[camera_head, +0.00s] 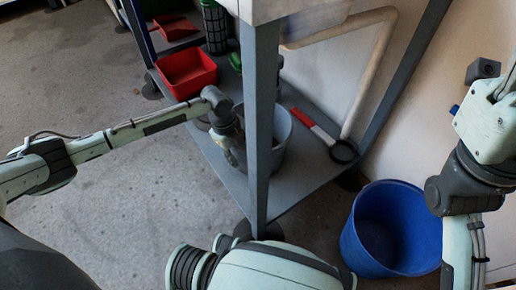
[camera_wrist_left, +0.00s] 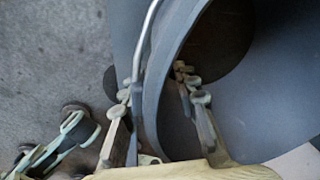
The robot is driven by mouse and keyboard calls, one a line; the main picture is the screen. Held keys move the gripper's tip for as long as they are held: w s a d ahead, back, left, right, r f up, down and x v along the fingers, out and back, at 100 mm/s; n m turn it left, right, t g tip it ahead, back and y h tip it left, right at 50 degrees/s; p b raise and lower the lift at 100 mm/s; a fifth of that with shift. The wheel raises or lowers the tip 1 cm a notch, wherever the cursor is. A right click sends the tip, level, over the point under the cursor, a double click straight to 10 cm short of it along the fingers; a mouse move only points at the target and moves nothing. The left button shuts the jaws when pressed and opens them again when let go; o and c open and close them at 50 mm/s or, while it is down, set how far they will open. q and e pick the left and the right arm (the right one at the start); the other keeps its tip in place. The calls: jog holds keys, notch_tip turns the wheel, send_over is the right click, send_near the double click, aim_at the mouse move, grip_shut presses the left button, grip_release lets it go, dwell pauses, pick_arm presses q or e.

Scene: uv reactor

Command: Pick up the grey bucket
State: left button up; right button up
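The grey bucket (camera_head: 279,132) stands on the low grey shelf (camera_head: 306,178), partly hidden behind a grey post. My left gripper (camera_head: 233,152) is at the bucket's left side in the head view. In the left wrist view the bucket (camera_wrist_left: 179,50) fills the upper right, with its thin wire handle along the rim. There my left gripper (camera_wrist_left: 160,84) is open around the bucket's wall, one finger outside and one inside. A gap shows between the inner finger and the wall. My right arm shows at the right edge of the head view, but its gripper is out of view.
The grey post (camera_head: 260,120) stands close in front of the bucket. A red bin (camera_head: 187,72) is at the shelf's far left, and a red-handled tool (camera_head: 317,127) lies right of the bucket. A blue bucket (camera_head: 365,243) stands on the floor at right. Floor at left is clear.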

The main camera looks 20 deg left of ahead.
pick_arm(q)
jog(key=shift+f, duration=0.15)
grip_shut()
dwell(0.4)
